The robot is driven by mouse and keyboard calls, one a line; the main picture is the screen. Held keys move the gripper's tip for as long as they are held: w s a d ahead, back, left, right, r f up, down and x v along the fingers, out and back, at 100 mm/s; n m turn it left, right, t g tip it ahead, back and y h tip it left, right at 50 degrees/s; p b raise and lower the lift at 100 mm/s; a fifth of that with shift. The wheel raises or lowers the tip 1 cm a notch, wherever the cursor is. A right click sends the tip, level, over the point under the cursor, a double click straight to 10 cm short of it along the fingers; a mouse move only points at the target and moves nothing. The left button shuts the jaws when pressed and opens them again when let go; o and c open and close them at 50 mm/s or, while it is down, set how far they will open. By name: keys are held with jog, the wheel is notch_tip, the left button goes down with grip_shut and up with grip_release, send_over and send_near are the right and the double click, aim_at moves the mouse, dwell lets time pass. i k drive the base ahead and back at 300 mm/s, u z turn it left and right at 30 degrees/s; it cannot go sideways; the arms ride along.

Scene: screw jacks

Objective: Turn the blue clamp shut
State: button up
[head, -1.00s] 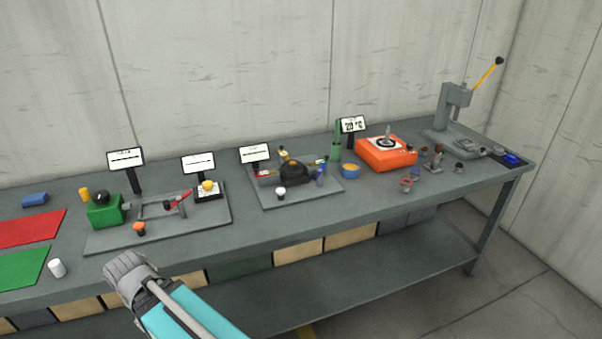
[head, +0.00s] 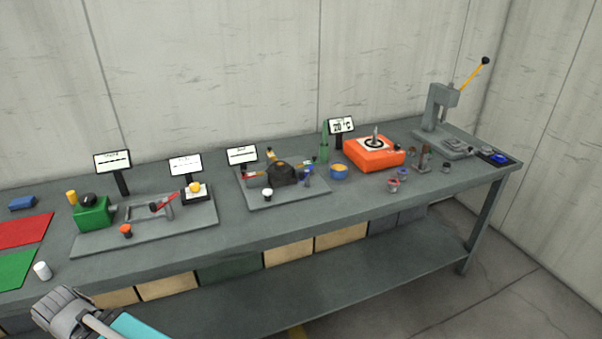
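A small blue part (head: 308,176), which looks like the blue clamp, stands at the right end of a black device (head: 284,174) on a grey base plate (head: 290,199) at the middle of the bench. It is small here, and I cannot tell how far it is turned. A red part (head: 251,175) sits at the device's left end. My gripper (head: 58,312) is at the lower left, in front of the bench and well apart from the blue part. Whether its fingers are open does not show.
The grey bench (head: 240,232) also carries a green machine (head: 94,215) on a plate, a white cup (head: 42,271), an orange hotplate (head: 365,155), a blue-and-orange bowl (head: 339,172) and a lever press (head: 438,108). The bench's front strip is mostly clear.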

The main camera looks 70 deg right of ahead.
aim_at(302, 175)
jog(key=z, duration=0.05)
jog(key=k, duration=1.45)
jog(key=z, duration=1.4)
jog(key=i, duration=1)
jog(key=z, duration=0.1)
